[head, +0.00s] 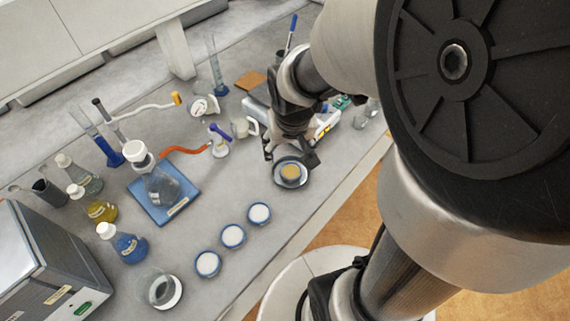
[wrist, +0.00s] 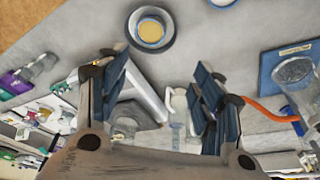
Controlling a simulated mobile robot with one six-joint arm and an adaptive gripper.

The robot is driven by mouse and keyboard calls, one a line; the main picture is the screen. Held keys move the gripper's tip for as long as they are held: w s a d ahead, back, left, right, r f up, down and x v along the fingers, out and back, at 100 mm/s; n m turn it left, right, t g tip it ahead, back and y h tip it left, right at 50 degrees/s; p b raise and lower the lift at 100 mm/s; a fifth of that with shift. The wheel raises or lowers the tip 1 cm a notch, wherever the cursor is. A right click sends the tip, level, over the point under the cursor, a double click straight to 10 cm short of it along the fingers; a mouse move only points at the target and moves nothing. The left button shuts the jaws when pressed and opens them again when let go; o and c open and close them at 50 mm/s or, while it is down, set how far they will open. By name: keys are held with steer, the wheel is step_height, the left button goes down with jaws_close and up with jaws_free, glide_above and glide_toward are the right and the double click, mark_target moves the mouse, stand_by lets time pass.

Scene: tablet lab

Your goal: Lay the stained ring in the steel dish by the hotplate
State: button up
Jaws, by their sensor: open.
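A ring with a blue rim and a yellow-stained middle (head: 291,171) lies flat inside a round grey steel dish (head: 279,181). In the wrist view the stained ring (wrist: 151,31) sits within the dish's rim (wrist: 132,38), near the top edge. My gripper (head: 291,154) is just behind the dish in the head view. Its two fingers (wrist: 161,64) are apart with nothing between them, and neither appears to touch the ring. A device (head: 328,119) partly hidden behind my arm stands beyond the dish; I cannot tell whether it is the hotplate.
Several similar rings with white middles (head: 232,235) lie in a row toward the front. A flask (head: 163,187) stands on a blue plate (head: 153,211). Coloured bottles (head: 130,246) and a grey box (head: 53,262) are at left. Bare bench lies between the dish and the blue plate.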

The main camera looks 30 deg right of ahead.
steer(key=s+a+r+n, duration=0.1)
steer(key=s+a+r, duration=0.3)
steer(key=s, duration=0.3)
steer(key=s+a+r+n+t+y, duration=0.1)
steer(key=s+a+r+n, duration=0.1)
steer(key=s+a+r, duration=0.2)
steer(key=s+r, duration=0.3)
steer(key=shift+r+n, duration=0.3)
steer(key=shift+a+f, duration=0.1)
steer(key=shift+f+b, duration=0.35)
steer(key=shift+b, duration=0.1)
